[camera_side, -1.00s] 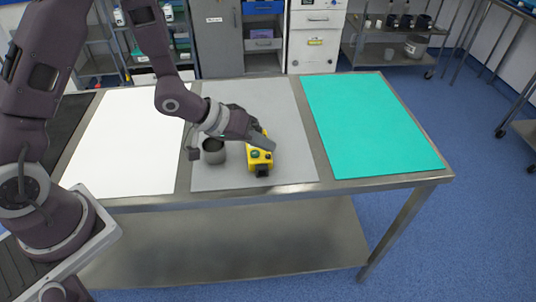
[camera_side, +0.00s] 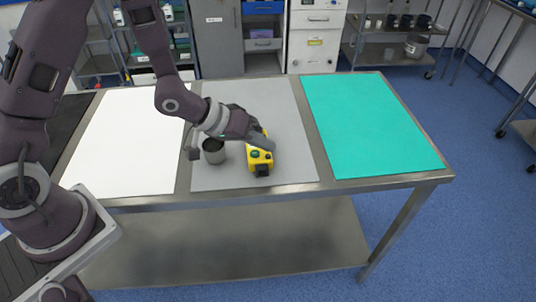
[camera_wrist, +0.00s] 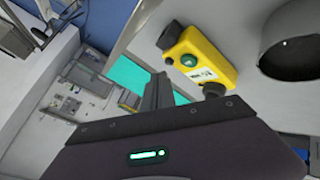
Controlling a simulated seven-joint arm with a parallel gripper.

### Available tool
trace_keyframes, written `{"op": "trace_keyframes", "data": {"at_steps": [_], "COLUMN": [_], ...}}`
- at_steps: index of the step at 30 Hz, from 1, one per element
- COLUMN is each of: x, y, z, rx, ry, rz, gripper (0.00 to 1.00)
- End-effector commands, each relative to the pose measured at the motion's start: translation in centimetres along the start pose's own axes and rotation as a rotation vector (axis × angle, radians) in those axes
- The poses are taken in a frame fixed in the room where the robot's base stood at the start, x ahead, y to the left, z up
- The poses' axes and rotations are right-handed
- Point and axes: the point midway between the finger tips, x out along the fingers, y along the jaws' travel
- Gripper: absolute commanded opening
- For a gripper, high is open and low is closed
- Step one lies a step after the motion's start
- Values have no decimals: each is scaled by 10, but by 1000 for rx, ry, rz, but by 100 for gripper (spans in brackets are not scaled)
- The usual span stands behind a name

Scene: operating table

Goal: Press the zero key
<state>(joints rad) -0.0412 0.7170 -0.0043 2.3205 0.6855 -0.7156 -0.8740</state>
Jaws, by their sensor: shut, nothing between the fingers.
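A yellow device (camera_side: 259,167) lies on the grey mat, with a green round button, a small display and dark knobs at its ends. In the wrist view the device (camera_wrist: 213,64) shows its green button (camera_wrist: 189,61) beside the display. I cannot read any key label, so I cannot tell which key is the zero key. My gripper (camera_side: 267,144) is shut and empty, tilted down at the far part of the device. In the wrist view its dark fingers (camera_wrist: 158,92) are beside the device; whether they touch it is unclear.
A dark grey cup (camera_side: 214,152) stands just left of the device, and its dark opening shows in the wrist view (camera_wrist: 288,46). A white sheet (camera_side: 125,150) lies to the left and a green sheet (camera_side: 372,125) to the right, both clear. The steel table edge (camera_side: 300,190) is in front.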

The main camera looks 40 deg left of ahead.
Motion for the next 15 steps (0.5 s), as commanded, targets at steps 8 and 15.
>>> {"op": "trace_keyframes", "data": {"at_steps": [8, 15], "x": [4, 6], "y": [-3, -4], "z": [3, 4], "rx": [-1, 0], "ry": [-1, 0], "rz": [0, 0], "gripper": [0, 0]}}
